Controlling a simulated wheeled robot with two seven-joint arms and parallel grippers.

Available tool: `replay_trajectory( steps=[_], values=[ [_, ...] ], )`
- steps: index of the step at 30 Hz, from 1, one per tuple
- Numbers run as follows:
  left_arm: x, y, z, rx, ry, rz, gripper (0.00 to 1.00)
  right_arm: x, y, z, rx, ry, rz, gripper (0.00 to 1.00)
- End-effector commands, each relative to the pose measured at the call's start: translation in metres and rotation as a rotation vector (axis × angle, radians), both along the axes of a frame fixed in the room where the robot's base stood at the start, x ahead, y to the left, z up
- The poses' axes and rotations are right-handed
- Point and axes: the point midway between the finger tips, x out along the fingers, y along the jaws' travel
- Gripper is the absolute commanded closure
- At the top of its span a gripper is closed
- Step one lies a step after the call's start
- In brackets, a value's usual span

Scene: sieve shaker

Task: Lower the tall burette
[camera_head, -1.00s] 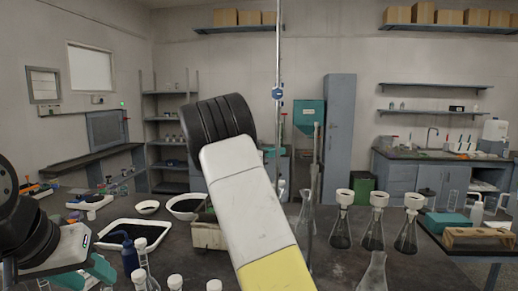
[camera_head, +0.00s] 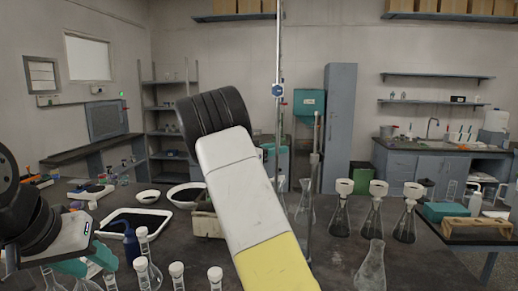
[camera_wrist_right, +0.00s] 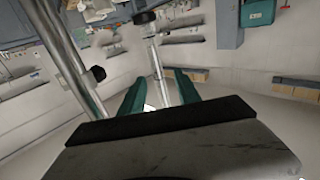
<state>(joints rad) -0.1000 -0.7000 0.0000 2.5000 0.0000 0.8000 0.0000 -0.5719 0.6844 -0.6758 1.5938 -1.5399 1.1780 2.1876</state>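The tall burette (camera_head: 279,45) is a thin upright tube in the head view, with its top beyond the picture's upper edge. A small blue fitting (camera_head: 278,90) sits on it, and its lower part is hard to follow. My right arm's white and yellow link stands left of it, and the right gripper cannot be made out there. In the right wrist view my right gripper's teal fingers (camera_wrist_right: 160,80) are apart. A thin metal rod with a black end (camera_wrist_right: 155,52) runs between or behind them; contact is unclear. My left gripper (camera_head: 87,262) has its teal fingers apart at lower left.
A grey upright rod (camera_head: 316,160) stands right of the burette. Several funnel-topped flasks (camera_head: 374,218) stand to its right, and a clear flask (camera_head: 371,268) in front. A white tray (camera_head: 165,214), a blue bottle (camera_head: 132,246) and several stoppered flasks crowd the left.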

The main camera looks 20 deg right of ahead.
Motion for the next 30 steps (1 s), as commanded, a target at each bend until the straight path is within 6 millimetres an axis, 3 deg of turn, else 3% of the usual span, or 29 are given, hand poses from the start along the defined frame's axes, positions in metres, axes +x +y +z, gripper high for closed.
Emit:
replay_trajectory(
  steps=[14, 30],
  values=[
    [0.0, 0.0, 0.0, 0.0, 0.0, 0.0, 0.6, 0.0, 0.002, 0.002, -0.002, -0.003, 0.001, 0.6],
    [0.0, 0.0, 0.0, 0.0, 0.0, 0.0, 0.6, -0.018, 0.055, 0.003, -0.002, -0.004, 0.001, 0.6]
  ],
)
